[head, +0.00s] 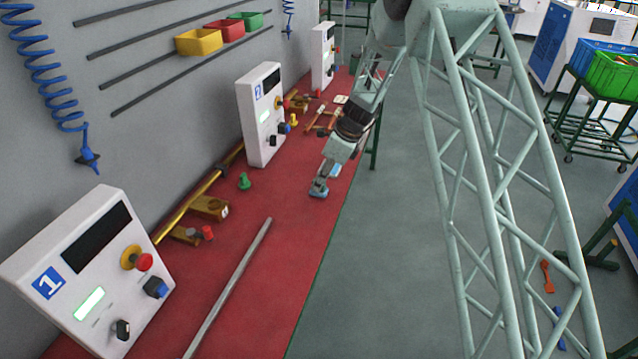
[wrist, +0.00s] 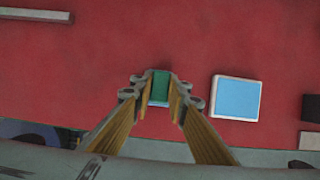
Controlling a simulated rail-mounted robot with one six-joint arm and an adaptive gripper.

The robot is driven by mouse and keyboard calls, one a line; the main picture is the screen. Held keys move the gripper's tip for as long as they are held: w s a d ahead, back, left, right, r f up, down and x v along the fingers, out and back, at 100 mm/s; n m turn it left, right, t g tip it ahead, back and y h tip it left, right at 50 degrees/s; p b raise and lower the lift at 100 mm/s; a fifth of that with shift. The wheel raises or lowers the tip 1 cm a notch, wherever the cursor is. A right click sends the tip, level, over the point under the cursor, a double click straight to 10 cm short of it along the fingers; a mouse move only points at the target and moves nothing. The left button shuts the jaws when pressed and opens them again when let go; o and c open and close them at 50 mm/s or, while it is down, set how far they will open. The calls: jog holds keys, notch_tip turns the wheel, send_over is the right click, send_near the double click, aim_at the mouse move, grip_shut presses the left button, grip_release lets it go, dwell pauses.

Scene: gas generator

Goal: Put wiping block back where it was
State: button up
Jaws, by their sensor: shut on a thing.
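My gripper (wrist: 160,85) is shut on a small block with a green face and some blue at its lower edge, which I take to be the wiping block (wrist: 160,88). The fingers sit on either side of it. In the head view my gripper (head: 319,190) is low over the red bench top near its right edge; the block is small and partly hidden there. A flat light-blue square with a white rim (wrist: 236,97) lies on the bench, right of the block and apart from it. Whether the block touches the bench, I cannot tell.
A long grey rod (head: 232,285) lies on the red bench (head: 275,200). White control boxes (head: 262,115) stand along the wall side. A green knob (head: 244,181), brass pipe fittings (head: 210,207) and hammers (head: 315,118) lie around. The bench between rod and gripper is clear.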

jog(key=shift+f, duration=0.1)
dwell(0.3)
jog(key=o, duration=0.8)
jog(key=shift+o, duration=0.2)
jog(key=p+v, duration=0.1)
jog(key=v, duration=1.1)
dwell(0.5)
